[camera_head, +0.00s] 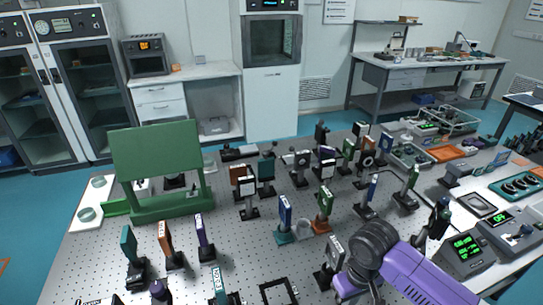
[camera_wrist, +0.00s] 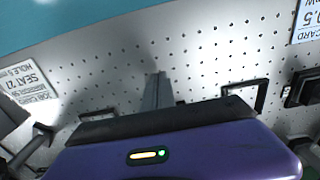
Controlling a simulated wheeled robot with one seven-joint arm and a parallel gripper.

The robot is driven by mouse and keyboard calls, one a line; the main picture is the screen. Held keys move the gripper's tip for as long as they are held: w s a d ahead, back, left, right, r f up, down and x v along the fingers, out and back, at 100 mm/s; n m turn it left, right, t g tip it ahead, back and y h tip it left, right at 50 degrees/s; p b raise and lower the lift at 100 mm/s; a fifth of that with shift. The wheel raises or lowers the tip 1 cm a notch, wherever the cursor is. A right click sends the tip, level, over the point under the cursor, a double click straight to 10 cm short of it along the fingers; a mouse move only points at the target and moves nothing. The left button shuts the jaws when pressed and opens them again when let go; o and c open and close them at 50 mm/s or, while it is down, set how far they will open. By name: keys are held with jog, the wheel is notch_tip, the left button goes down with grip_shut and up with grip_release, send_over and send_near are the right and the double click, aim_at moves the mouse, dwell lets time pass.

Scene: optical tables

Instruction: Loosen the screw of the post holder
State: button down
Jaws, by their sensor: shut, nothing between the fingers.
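I cannot tell which one the task means, and no screw is clear at this size. My gripper (camera_wrist: 157,90) shows in the wrist view with its fingers together and empty, over bare perforated table. In the head view my purple arm is at the lower right, and the fingers are not seen. In the wrist view a dark post-like part (camera_wrist: 30,142) is at the left edge.
A black square frame (camera_wrist: 246,93) lies right of my fingers, and a dark block (camera_wrist: 302,88) is farther right. A printed card (camera_wrist: 40,87) lies at left. A green panel (camera_head: 155,152) stands at the table's left; instruments with green displays (camera_head: 466,246) are at right.

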jog(key=shift+a+p, duration=0.55)
jog(key=shift+p, duration=0.6)
jog(key=shift+s, duration=0.2)
dwell(0.3)
jog(key=shift+s, duration=0.25)
notch_tip(320, 180, up, 6)
dwell(0.5)
jog(key=shift+d, duration=0.1)
